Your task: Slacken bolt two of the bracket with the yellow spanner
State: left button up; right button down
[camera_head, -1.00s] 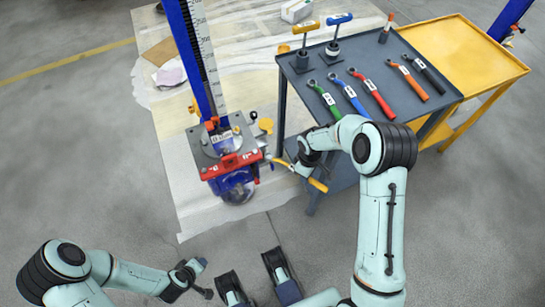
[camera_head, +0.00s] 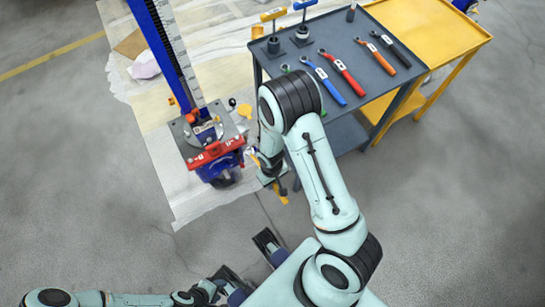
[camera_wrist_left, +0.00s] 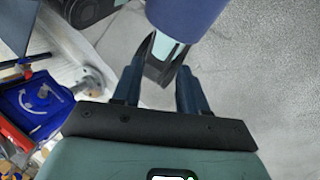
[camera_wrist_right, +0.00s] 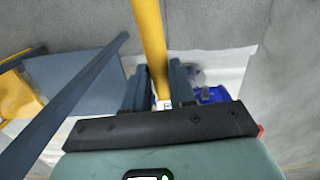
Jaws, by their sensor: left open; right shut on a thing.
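The yellow spanner (camera_head: 281,193) is in my right gripper (camera_head: 268,168), to the right of the jack's red bracket (camera_head: 214,152), and apart from it as far as I can see. In the right wrist view the spanner's yellow handle (camera_wrist_right: 150,40) passes between the shut fingers (camera_wrist_right: 158,85). The spanner's head is mostly hidden by my gripper. Bolt two cannot be told apart at this size. My left gripper (camera_head: 207,290) is open and empty, low in the head view. Its parted fingers (camera_wrist_left: 158,88) show in the left wrist view.
A grey bench (camera_head: 375,80) right of the jack bears blue (camera_head: 333,86), red (camera_head: 342,71), orange (camera_head: 382,54) and black (camera_head: 390,43) spanners and two T-handled tools. A yellow cart (camera_head: 430,28) adjoins it. A blue post (camera_head: 163,50) rises behind the bracket. Floor at left is clear.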

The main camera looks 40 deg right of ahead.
aim_at(256, 160)
jog(key=w+b, duration=0.1)
jog(key=w, duration=0.2)
jog(key=w+d+f+b, duration=0.1)
jog(key=w, duration=0.3)
jog(key=w+f+b, duration=0.1)
jog(key=w, duration=0.2)
jog(key=shift+w+d+f, duration=0.15)
jog(key=shift+w+d, duration=0.1)
jog(key=shift+w+a+m, duration=0.25)
jog(key=shift+a+m, duration=0.4)
jog(key=shift+a, duration=0.15)
jog(key=shift+w+a+m, duration=0.25)
jog(key=shift+a+m, duration=0.35)
jog(key=shift+a, duration=0.2)
jog(key=shift+w+a+m, duration=0.25)
jog(key=shift+a+m, duration=0.4)
jog(key=shift+a, duration=0.15)
jog(key=shift+f+b, duration=0.5)
jog(key=shift+f, duration=0.3)
jog(key=d+n, duration=0.1)
jog(key=s+d+n, duration=0.1)
jog(key=d, duration=0.1)
jog(key=shift+s+d+n, duration=0.25)
jog(key=shift+d+n, duration=0.05)
jog(key=shift+n, duration=0.1)
jog(key=shift+r, duration=0.15)
